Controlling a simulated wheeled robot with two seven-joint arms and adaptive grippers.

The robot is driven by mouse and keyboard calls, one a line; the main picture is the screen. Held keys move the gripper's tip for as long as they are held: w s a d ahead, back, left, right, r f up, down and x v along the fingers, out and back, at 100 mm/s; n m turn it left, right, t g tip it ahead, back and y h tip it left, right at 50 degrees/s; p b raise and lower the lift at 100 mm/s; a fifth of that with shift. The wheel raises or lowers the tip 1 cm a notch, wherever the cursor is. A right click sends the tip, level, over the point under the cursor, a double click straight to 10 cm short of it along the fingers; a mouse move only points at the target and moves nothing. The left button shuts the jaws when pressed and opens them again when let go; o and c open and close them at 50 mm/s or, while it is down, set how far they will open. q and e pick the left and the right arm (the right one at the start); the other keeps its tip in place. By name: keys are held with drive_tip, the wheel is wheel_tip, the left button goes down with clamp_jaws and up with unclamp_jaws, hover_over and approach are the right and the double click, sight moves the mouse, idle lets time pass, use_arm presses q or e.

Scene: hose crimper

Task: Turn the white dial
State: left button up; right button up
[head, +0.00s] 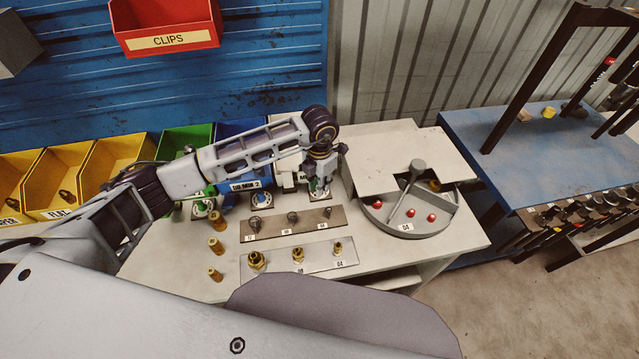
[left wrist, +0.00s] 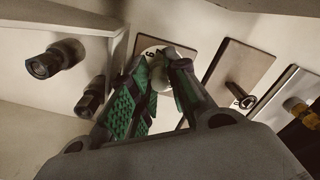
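In the left wrist view, the white dial (left wrist: 160,75) is a pale round piece with a dark mark at its rim, partly hidden by my fingers. My left gripper (left wrist: 158,58) has its green-padded fingers on either side of it, with a gap between them. Whether the pads press on the dial is not clear. In the head view, my left gripper (head: 319,188) points down at the bench's back, beside the raised cover, and hides the dial. My right gripper is not in view.
The bench (head: 190,262) carries brass fittings (head: 257,262) on plates in front of my gripper. The raised cover (head: 385,160) and a round tray with red buttons (head: 410,213) stand to the right. Yellow bins (head: 60,180) line the back left.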

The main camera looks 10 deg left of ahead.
use_arm(q)
clamp_jaws()
